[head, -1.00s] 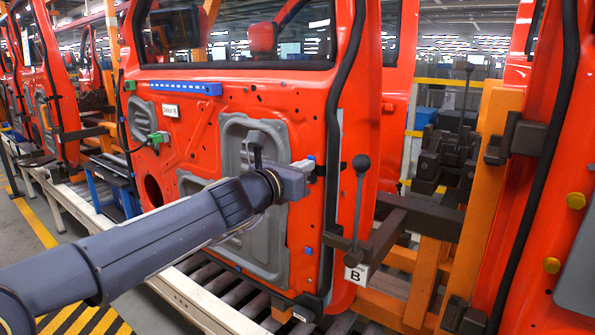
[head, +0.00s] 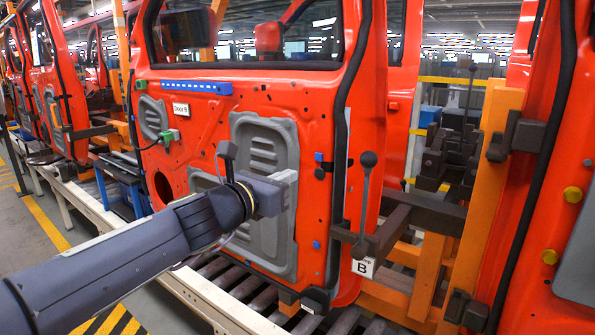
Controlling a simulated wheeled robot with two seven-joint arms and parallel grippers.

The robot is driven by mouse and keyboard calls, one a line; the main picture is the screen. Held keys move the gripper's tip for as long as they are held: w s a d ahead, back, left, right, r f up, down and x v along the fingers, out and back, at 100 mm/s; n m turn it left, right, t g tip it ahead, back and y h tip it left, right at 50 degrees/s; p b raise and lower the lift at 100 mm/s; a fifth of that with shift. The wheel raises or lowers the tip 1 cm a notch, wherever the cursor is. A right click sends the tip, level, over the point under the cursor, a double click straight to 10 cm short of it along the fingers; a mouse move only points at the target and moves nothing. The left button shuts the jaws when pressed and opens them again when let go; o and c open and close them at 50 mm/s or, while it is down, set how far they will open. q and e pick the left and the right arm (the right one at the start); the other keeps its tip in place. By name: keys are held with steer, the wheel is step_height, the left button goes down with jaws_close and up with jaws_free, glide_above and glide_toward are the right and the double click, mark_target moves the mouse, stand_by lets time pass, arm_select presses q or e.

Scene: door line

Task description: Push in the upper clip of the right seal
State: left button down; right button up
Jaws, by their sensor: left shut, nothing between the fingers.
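The red door (head: 215,128) carries a "Door B" label, and a black seal (head: 341,130) runs down its right edge. The small blue upper clip (head: 319,157) sits just left of this seal, with a round black piece (head: 320,173) right below it. A lower blue clip (head: 316,245) shows further down. I cannot tell how far in either clip sits. My left gripper (head: 286,188) is shut and empty in front of the grey door panel. It is left of and a little below the upper clip, apart from it. My right gripper is not in view.
A dark lever (head: 365,185) and a dark clamp arm with a "B" tag (head: 362,267) stand right of the seal. An orange post (head: 485,190) is further right. A blue strip (head: 183,87) lies along the door's upper part. A roller conveyor (head: 235,290) runs below.

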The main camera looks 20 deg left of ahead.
arm_select(q)
steer(key=shift+v, duration=2.4)
steer(key=shift+r, duration=0.1)
steer(key=s+d+f+m+g+h, duration=0.1)
steer(key=s+d+f+m+g, duration=0.15)
steer(key=s+f+m, duration=0.55)
steer(key=s+d+f+m+g+h, duration=0.1)
steer(key=s+f+m+g, duration=0.2)
steer(key=s+m, duration=0.5)
steer(key=s+a+f+m+g+y, duration=0.1)
steer(key=s+f+m+g+y, duration=0.1)
steer(key=s+f+m, duration=0.3)
steer(key=s+a+f+m+g+y, duration=0.2)
steer(key=s+f+m+g, duration=0.2)
steer(key=f+m, duration=0.5)
step_height(320, 180, down, 3)
steer(key=shift+s+a+r, duration=0.1)
steer(key=shift+s+a, duration=0.15)
steer(key=shift+s, duration=0.95)
steer(key=shift+a, duration=0.1)
